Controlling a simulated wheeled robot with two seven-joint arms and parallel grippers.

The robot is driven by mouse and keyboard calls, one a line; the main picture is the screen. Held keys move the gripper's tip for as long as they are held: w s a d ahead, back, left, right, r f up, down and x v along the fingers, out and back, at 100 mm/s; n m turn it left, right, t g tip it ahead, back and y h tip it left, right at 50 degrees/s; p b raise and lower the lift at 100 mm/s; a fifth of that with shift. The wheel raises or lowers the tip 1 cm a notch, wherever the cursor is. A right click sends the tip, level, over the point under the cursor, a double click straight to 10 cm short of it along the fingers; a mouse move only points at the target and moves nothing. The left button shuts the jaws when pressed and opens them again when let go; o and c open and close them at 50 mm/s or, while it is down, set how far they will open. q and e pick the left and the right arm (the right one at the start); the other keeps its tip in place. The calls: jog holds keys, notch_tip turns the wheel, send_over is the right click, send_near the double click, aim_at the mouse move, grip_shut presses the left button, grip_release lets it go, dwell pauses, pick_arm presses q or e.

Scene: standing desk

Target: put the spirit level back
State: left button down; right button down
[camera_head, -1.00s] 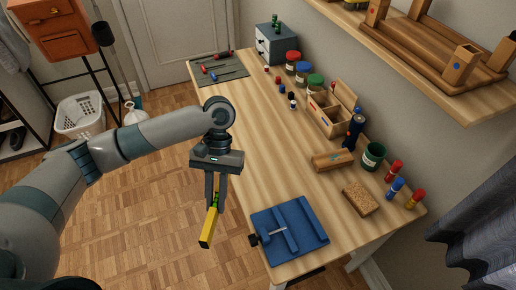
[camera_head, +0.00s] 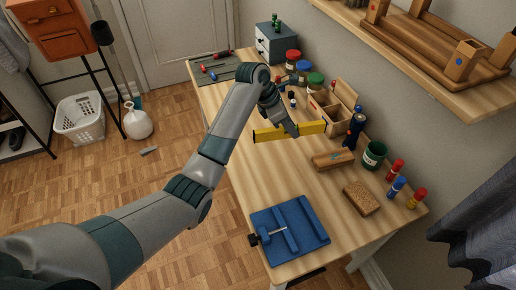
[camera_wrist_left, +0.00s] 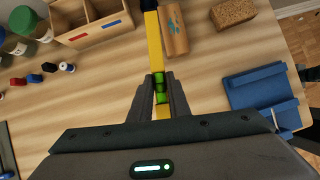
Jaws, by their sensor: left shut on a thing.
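The yellow spirit level (camera_head: 312,129) is held level above the desk in the head view, pointing across it towards the wooden box. My left gripper (camera_head: 292,132) is shut on its middle. In the left wrist view the level (camera_wrist_left: 154,45) runs up from between the fingers (camera_wrist_left: 160,90), with its green vial between them. Its far end reaches beside the wooden block and the divided box. Whether any of it touches the desk, I cannot tell. My right gripper is in neither view.
The divided wooden box (camera_head: 325,117), a dark blue bottle (camera_head: 354,131), a green cup (camera_head: 373,155) and a wooden block (camera_head: 333,160) stand near the level. A cork-like block (camera_head: 361,199) and blue vise (camera_head: 290,230) lie nearer. The desk's left middle is clear.

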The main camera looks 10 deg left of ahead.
pick_arm(q)
jog(key=shift+w+d+f+n+t, duration=0.1)
jog(key=shift+w+f+n+t, duration=0.4)
jog(key=shift+n, duration=0.5)
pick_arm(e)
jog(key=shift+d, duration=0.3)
